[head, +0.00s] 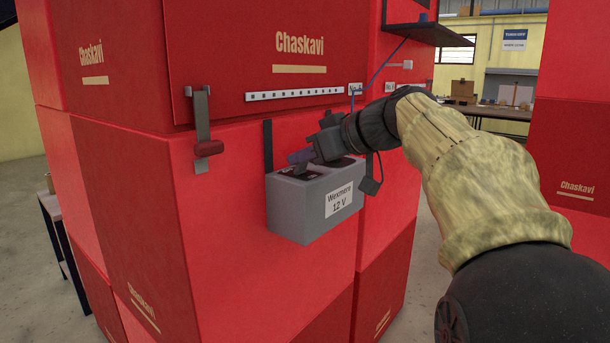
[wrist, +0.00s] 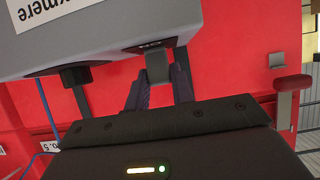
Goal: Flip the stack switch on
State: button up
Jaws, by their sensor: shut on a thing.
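A grey box labelled "Wexmere 12 V" (head: 315,205) hangs on the red stack front. My gripper (head: 302,157) reaches over its top from the right. In the wrist view the box (wrist: 110,35) appears upside down, and my two fingers (wrist: 158,82) are closed on either side of a grey switch lever (wrist: 158,66). A label that seems to read "ON" is beside the lever on the box. In the head view my fingers and wrist hide the lever, so its position is hard to tell.
A blue cable (head: 384,66) rises toward a dark shelf (head: 436,34). A black plug (wrist: 75,75) is beside the lever.

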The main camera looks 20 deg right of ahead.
jog(key=shift+f+b, duration=0.1)
jog(key=shift+b, duration=0.5)
jog(key=o, duration=1)
jog(key=shift+d, duration=0.1)
jog(key=shift+s, duration=0.1)
jog(key=p+v, duration=0.1)
jog(key=v, duration=0.4)
jog(key=p+v, duration=0.1)
jog(key=v, duration=0.5)
jog(key=p+v, duration=0.1)
jog(key=v, duration=0.5)
jog(key=shift+s+d+f, duration=0.2)
jog(key=shift+s+f, duration=0.05)
